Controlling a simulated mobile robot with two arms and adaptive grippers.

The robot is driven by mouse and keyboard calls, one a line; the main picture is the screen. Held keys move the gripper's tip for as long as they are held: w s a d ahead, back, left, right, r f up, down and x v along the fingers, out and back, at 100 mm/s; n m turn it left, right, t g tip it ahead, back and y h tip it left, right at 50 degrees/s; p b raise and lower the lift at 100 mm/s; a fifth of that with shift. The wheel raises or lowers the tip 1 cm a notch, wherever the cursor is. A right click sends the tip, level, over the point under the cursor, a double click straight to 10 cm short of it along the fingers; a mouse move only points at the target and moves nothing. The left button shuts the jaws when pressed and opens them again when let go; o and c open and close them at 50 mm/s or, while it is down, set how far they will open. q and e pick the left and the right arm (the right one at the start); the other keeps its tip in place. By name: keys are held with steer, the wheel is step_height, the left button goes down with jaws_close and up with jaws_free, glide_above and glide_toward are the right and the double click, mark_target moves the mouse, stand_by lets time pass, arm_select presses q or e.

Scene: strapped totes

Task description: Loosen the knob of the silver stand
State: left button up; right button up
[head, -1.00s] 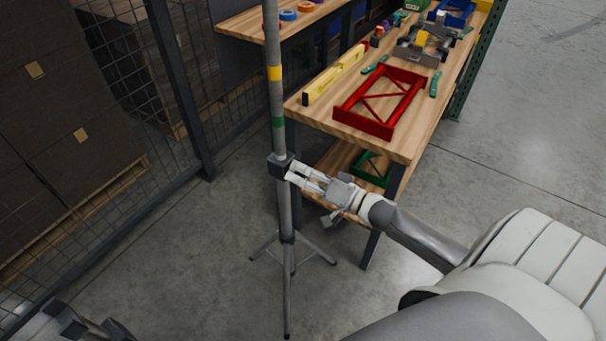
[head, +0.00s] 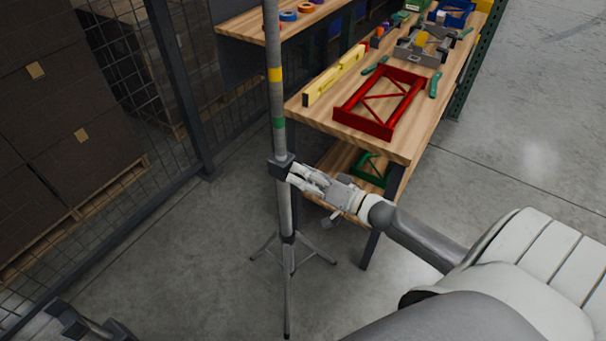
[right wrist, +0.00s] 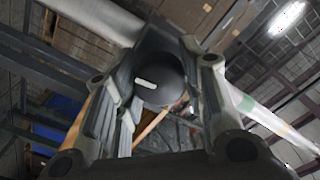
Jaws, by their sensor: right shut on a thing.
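The silver stand (head: 284,212) is upright on tripod legs, with a black collar (head: 278,168) around its pole and yellow and green bands above it. My right gripper (head: 294,173) is at the right side of the collar. In the right wrist view, the round dark knob (right wrist: 160,82) with a white mark sits between its two fingers, which are shut on it. The knob is hidden by the fingers in the head view. Part of my left gripper (head: 88,326) shows at the bottom left, cut off by the edge, away from the stand.
A wooden workbench (head: 410,147) stands right of the stand, with a red frame (head: 380,101) and a yellow level (head: 335,75) on top. A green frame (head: 371,168) is on its lower shelf. A mesh fence (head: 110,115) is at left. Floor around the tripod is clear.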

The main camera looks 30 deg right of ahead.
steer(key=n+p, duration=0.1)
steer(key=n, duration=0.5)
steer(key=shift+n+p, duration=0.3)
steer(key=shift+n, duration=0.1)
steer(key=n, duration=0.3)
steer(key=shift+n, duration=0.4)
steer(key=n, duration=0.4)
steer(key=shift+f, duration=0.1)
steer(key=n, duration=0.4)
steer(key=n+b, duration=0.1)
steer(key=n, duration=0.3)
steer(key=shift+n+b, duration=0.3)
steer(key=shift+b, duration=0.05)
steer(key=n+b, duration=0.1)
steer(key=n, duration=0.3)
steer(key=shift+b, duration=0.4)
steer(key=shift+n+b, duration=0.65)
steer(key=shift+n, duration=1.25)
